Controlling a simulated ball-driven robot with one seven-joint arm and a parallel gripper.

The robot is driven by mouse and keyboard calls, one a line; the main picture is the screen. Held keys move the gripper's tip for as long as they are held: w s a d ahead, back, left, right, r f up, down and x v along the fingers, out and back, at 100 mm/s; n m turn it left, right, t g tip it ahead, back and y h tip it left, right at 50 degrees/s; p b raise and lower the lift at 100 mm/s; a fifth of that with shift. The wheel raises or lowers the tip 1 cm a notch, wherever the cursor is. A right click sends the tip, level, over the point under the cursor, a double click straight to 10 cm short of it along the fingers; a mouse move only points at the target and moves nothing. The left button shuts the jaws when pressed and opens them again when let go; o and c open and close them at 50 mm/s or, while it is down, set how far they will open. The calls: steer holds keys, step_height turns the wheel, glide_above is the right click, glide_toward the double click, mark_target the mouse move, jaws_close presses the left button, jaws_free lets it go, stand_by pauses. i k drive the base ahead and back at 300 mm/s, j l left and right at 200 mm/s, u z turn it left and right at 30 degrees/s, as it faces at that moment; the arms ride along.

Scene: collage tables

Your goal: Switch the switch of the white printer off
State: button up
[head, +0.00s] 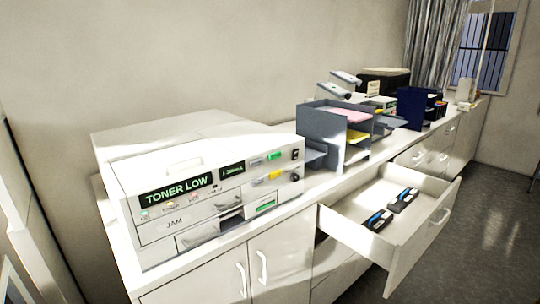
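The white printer (190,180) stands at the near left end of the white counter, its front facing me. A dark display on its front reads "TONER LOW" in green, and a smaller dark display (232,170) sits to the right. Small coloured labels and lights line the front, with "JAM" printed below. Two small black controls (295,154) sit one above the other near the front's right edge. They are too small to tell whether either is the switch or how it is set. My gripper is not in view.
An open drawer (430,215) juts out right of the printer, holding several blue-and-black items (403,200). A grey paper organizer (322,132) stands beside the printer. A dark blue holder (411,107) stands farther back. The floor at right is clear.

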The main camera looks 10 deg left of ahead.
mark_target(295, 153)
steer(key=i+j, duration=0.1)
steer(key=i, duration=0.35)
steer(key=i+j+z, duration=0.1)
steer(key=i, duration=0.35)
steer(key=i+j+z, duration=0.1)
steer(key=i, duration=0.35)
steer(key=i+j, duration=0.2)
steer(key=i, duration=0.25)
steer(key=i+j+z, duration=0.1)
steer(key=i, duration=0.3)
